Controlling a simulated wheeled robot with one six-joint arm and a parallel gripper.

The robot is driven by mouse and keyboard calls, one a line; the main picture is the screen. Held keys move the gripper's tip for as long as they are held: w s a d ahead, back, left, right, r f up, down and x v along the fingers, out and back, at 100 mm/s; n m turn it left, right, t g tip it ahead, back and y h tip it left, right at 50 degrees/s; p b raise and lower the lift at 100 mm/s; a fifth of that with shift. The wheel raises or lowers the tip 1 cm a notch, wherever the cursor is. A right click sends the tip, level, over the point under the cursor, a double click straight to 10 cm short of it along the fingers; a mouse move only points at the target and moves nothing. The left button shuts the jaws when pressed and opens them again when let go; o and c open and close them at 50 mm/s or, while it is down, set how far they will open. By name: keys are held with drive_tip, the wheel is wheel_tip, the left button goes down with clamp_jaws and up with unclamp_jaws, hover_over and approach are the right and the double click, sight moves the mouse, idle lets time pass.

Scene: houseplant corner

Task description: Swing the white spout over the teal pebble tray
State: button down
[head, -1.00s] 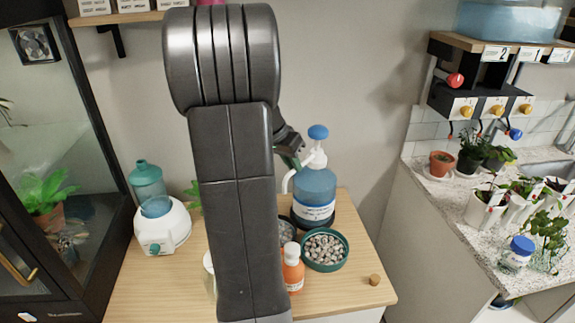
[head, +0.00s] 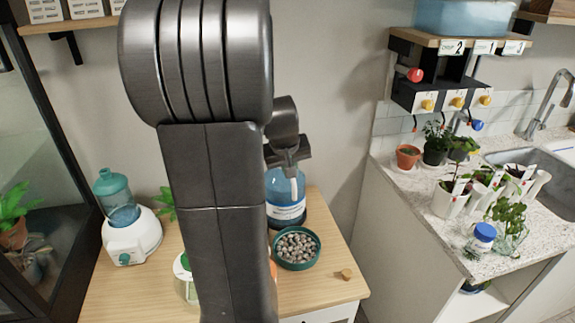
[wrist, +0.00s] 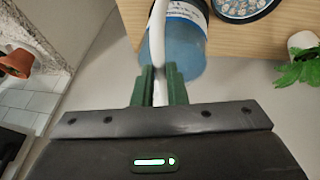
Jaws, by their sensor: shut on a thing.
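My gripper (head: 289,158) is shut on the white spout (head: 294,187) of the blue pump bottle (head: 286,213). In the wrist view the green fingers (wrist: 158,88) close on the spout (wrist: 157,38), which runs away from them beside the bottle (wrist: 188,42). In the head view the spout points toward the front, to the side of the teal pebble tray (head: 318,251). The tray stands just in front of the bottle. I cannot tell whether the spout's tip is above the pebbles. The pump top is hidden by my gripper.
A dark-rimmed pebble dish (wrist: 271,8) shows in the wrist view. A white device with a teal tank (head: 130,238) stands left of my arm. A cork (head: 346,274) lies at the right of the wooden top. Potted plants (head: 450,195) stand on the right-hand counter.

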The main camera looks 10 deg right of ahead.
drive_tip(key=shift+d+r+n, duration=0.1)
drive_tip(key=shift+d+n, duration=0.15)
drive_tip(key=shift+n, duration=0.05)
drive_tip(key=c, duration=1.5)
unclamp_jaws()
drive_tip(key=shift+d, duration=0.1)
drive_tip(key=shift+o, duration=0.2)
drive_tip(key=v, duration=1.3)
drive_tip(key=shift+s+r, duration=0.25)
drive_tip(key=shift+r, duration=0.05)
